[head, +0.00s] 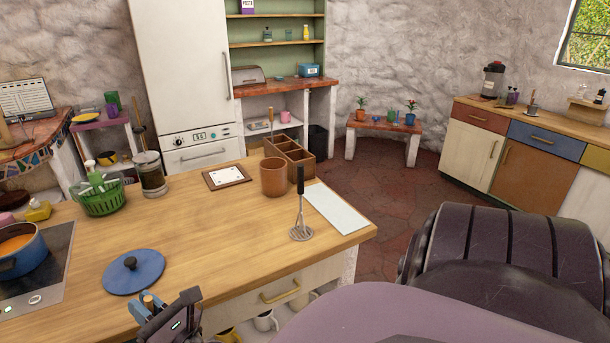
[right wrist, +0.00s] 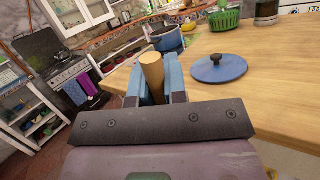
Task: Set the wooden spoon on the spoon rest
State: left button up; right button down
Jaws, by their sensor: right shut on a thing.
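My right gripper (head: 150,303) is at the near edge of the counter, low in the head view. It is shut on a round light-wood handle, which I take to be the wooden spoon (right wrist: 152,68), upright between the blue fingers (right wrist: 153,82) in the right wrist view. Only the handle's end shows; the rest of the spoon is hidden by the gripper. I cannot make out a spoon rest for certain; a flat brown-framed white tile (head: 227,177) and a pale flat board (head: 337,207) lie on the counter. My left gripper is not in view.
A blue lid (head: 134,272) lies near the right gripper. A blue pot (head: 20,250) stands on the hob at left. A green basket (head: 101,198), a glass jar (head: 151,174), a brown crock (head: 273,177) and an upright masher (head: 300,210) stand farther back. The counter's middle is clear.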

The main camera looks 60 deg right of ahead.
aim_at(329, 220)
jog(key=k+l+z, duration=0.15)
jog(key=l, duration=0.3)
jog(key=k+l+z, duration=0.15)
jog(key=l, duration=0.3)
jog(key=l+z, duration=0.15)
jog(key=l, duration=0.3)
